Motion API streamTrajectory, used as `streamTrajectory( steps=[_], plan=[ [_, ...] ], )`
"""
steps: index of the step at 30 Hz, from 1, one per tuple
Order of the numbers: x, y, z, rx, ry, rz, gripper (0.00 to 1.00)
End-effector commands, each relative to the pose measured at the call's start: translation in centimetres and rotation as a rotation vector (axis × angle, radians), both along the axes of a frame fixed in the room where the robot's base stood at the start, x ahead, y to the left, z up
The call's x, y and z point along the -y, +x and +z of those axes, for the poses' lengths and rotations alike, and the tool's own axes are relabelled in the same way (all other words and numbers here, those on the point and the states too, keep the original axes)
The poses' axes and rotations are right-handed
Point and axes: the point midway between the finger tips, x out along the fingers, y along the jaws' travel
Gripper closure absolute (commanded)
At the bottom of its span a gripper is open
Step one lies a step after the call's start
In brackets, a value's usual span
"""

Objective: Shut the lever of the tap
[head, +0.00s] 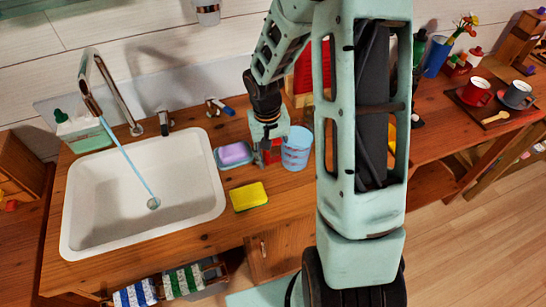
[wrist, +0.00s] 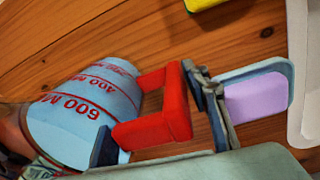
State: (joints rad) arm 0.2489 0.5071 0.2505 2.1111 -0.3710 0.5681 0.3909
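The tap (head: 112,88) has a tall bent metal spout over the white sink (head: 85,225). A thin blue stream of water (head: 128,160) runs from it to the drain. A short metal fitting (head: 164,122) and a small lever with a blue end (head: 218,107) stand behind the sink; which one works the tap I cannot tell. My gripper (head: 268,150) is down at the counter, right of the sink and apart from both. In the wrist view, its fingers (wrist: 155,125) are spread, one each side of the red handle of a measuring cup (wrist: 85,110). Contact is unclear.
The measuring cup also shows in the head view (head: 296,150), right of my gripper. Purple soap in a dish (head: 235,154) lies left of my gripper, and a yellow sponge (head: 249,196) lies in front. Striped towels (head: 183,280) hang below. Cups stand on a tray (head: 472,108) at right.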

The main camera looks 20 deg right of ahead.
Motion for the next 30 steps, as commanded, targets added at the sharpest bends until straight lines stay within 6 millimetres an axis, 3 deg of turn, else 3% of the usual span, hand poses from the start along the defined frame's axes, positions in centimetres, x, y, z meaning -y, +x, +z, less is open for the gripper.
streamTrajectory(
  steps=[3, 16, 30],
  plan=[
    [0.0, 0.0, 0.0, 0.0, 0.0, 0.0, 0.43],
    [0.0, 0.1, 1.0, 0.002, -0.001, -0.001, 0.43],
    [-0.7, 0.1, 10.1, 0.004, 0.0, -0.001, 0.43]
  ],
)
